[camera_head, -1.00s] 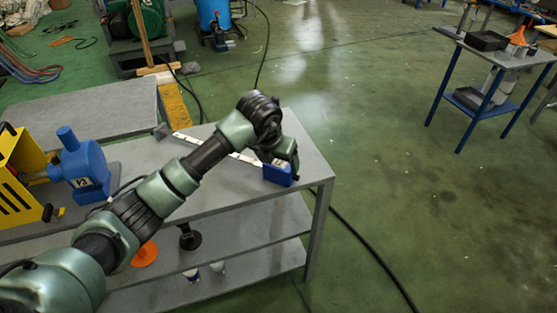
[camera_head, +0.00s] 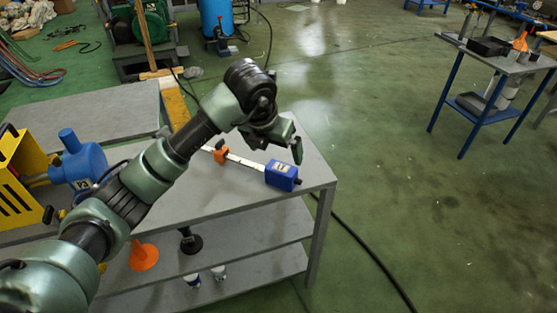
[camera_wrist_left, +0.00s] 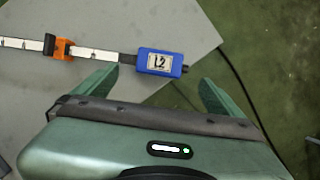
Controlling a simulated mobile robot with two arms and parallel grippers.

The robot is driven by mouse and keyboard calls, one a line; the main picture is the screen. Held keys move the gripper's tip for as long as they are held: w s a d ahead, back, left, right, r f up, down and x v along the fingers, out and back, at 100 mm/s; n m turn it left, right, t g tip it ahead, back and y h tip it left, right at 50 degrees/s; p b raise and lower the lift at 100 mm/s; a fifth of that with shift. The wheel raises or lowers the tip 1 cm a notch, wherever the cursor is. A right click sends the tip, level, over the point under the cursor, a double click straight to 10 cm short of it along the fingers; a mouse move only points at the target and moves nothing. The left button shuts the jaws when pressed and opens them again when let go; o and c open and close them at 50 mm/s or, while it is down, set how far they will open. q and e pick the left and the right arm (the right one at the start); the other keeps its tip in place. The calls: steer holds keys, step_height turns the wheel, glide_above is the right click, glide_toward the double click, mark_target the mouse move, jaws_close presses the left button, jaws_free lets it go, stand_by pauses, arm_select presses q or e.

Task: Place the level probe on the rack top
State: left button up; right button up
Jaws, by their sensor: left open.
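The level probe has a blue box head (camera_head: 282,175) marked L2, a white graduated strip (camera_head: 248,163) and an orange sliding piece (camera_head: 221,156). It lies flat on the grey rack top (camera_head: 300,205), its head near the right end. Part of the strip's far end is hidden behind my arm. My left gripper (camera_head: 285,143) is open and empty, held above and apart from the probe. In the left wrist view the blue head (camera_wrist_left: 161,63) lies just beyond the two spread fingers (camera_wrist_left: 160,78), with the orange piece (camera_wrist_left: 62,48) to the left. My right gripper is not in view.
A blue pump-like unit (camera_head: 83,165) and a yellow machine (camera_head: 22,170) stand on the left. The rack's lower shelves hold an orange funnel-like piece (camera_head: 144,256) and small bottles. A blue-legged side table (camera_head: 500,62) stands far right.

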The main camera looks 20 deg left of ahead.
arm_select(q)
steer(key=shift+v, duration=1.7)
steer(key=shift+f, duration=0.1)
